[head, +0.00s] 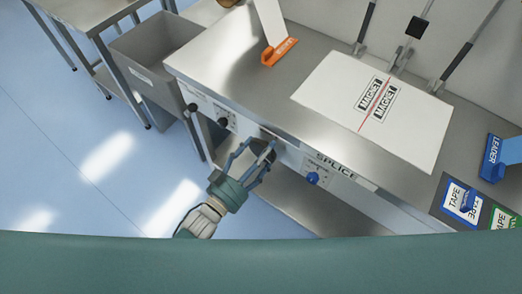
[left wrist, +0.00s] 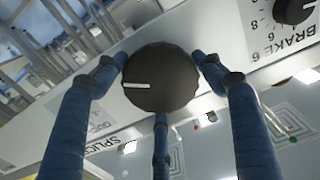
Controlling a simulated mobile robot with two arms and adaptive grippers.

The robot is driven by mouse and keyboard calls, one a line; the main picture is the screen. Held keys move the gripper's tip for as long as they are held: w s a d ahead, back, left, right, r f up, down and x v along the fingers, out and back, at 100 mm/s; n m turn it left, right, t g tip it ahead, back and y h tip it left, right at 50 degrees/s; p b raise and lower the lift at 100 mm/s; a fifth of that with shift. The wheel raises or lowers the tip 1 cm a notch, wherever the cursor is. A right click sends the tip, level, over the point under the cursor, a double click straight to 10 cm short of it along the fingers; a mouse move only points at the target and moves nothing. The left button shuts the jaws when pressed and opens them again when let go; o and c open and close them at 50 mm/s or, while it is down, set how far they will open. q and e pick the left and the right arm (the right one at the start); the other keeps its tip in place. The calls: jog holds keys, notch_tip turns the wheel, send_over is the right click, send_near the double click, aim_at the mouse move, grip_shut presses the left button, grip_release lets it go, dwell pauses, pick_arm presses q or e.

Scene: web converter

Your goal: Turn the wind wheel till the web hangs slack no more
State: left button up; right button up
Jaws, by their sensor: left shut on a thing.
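My left gripper (head: 260,156) is at the front panel of the steel bench, left of the SPLICE label. In the left wrist view its blue fingers are shut around a round black knob (left wrist: 160,78) with a white pointer line. The fingers mostly hide this knob in the head view. I cannot tell from any readable label whether it is the wind wheel. A white web strip (head: 271,22) comes down to an orange clamp (head: 279,51) at the back of the bench; its slack cannot be judged. My right gripper is out of view.
A blue knob (head: 312,178) sits right of my gripper. Another black knob (left wrist: 294,10) is by the BRAKE label. A white board (head: 330,84) marked MAGNET lies on the bench. A grey bin (head: 150,52) stands left; the floor in front is clear.

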pick_arm(q)
jog(key=shift+s+f+m, duration=0.1)
jog(key=shift+f+m, duration=0.2)
jog(key=shift+m, duration=0.55)
jog(key=shift+s+f+m, duration=0.1)
jog(key=shift+f+m, duration=0.2)
jog(key=shift+m, duration=0.85)
jog(key=shift+a, duration=0.1)
jog(key=o, duration=0.9)
jog(key=shift+o, duration=1.3)
jog(key=shift+w, duration=0.1)
jog(key=shift+w+r, duration=0.1)
jog(key=shift+r, duration=0.1)
jog(key=v, duration=1.2)
jog(key=shift+r, duration=0.15)
